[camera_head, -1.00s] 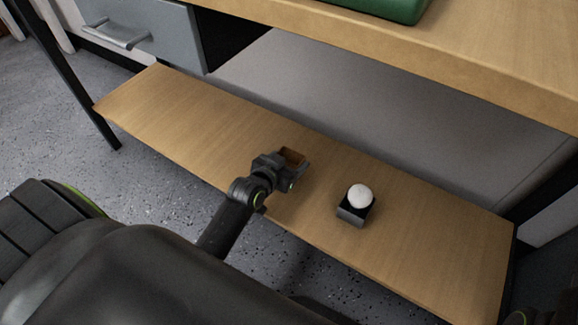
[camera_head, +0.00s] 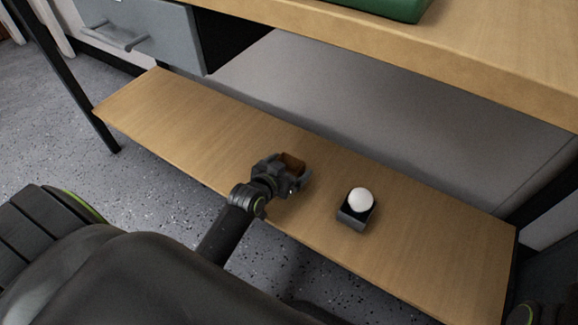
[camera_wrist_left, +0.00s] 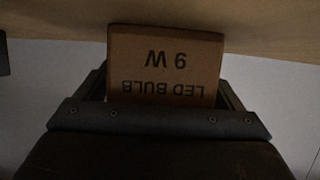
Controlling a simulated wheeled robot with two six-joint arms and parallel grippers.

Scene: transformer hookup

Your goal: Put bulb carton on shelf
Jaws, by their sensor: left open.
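The bulb carton (camera_head: 292,162) is a small brown box on the wooden lower shelf (camera_head: 180,105). In the left wrist view the carton (camera_wrist_left: 165,62) shows upside-down print reading "LED BULB 9 W". My left gripper (camera_head: 290,172) is open, with its fingers on either side of the carton. In the left wrist view the fingers (camera_wrist_left: 166,92) flank the carton's lower part. The carton's underside is hidden from the head view. My right gripper is not clearly visible.
A white bulb (camera_head: 361,199) on a dark block (camera_head: 355,216) stands on the shelf, right of my left gripper. The tabletop (camera_head: 480,60) overhangs above, with a green case (camera_head: 395,8) on it. A grey drawer (camera_head: 150,32) hangs at upper left. The shelf's left part is clear.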

